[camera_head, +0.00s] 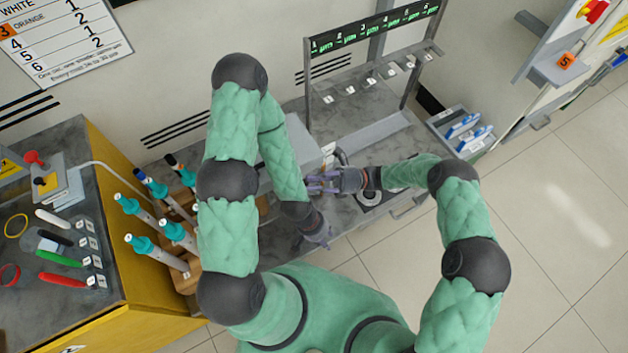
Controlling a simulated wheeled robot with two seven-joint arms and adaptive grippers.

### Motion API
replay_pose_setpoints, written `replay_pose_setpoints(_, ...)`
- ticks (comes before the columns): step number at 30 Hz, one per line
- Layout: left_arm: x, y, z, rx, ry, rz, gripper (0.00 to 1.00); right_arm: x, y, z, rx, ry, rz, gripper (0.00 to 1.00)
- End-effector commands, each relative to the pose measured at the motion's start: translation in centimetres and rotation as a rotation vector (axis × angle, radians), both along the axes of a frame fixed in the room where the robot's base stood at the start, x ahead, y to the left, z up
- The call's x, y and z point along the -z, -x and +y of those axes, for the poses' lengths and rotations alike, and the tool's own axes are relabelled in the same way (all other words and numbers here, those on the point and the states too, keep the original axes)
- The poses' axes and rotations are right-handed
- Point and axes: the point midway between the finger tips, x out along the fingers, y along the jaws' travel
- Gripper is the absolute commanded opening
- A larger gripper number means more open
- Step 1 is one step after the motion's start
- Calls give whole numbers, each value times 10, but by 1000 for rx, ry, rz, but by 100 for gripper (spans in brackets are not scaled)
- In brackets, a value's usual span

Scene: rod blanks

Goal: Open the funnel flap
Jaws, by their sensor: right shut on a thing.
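My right gripper (318,183) reaches in from the right over the grey bench (343,212). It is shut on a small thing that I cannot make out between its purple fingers. My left gripper (319,239) is just below it, near the bench's front edge. Its fingers are bunched and small, so I cannot tell whether they are open. A grey box (305,150) stands behind the grippers, partly hidden by my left arm. I cannot clearly pick out the funnel or its flap; they may be hidden by my arms.
A rack (310,90) with a green-lit numbered display stands at the back. Blue-and-white items lie in a tray (440,118) at right. Several teal-capped tubes (157,252) lean beside a yellow-sided counter (150,280) at left. Open floor (540,240) lies right.

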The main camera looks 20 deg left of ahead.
Motion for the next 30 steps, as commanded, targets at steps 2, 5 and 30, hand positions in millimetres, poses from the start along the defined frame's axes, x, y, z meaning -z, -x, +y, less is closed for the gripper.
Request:
replay_pose_setpoints(2, 0, 0, 0, 0, 0, 0, 40, -4, -4, 1, 7, -5, -5, 24)
replay_pose_setpoints(5, 0, 0, 0, 0, 0, 0, 40, -3, -3, 1, 6, -4, -5, 45)
replay_pose_setpoints(30, 0, 0, 0, 0, 0, 0, 40, 25, -47, -62, 5, -3, -3, 45)
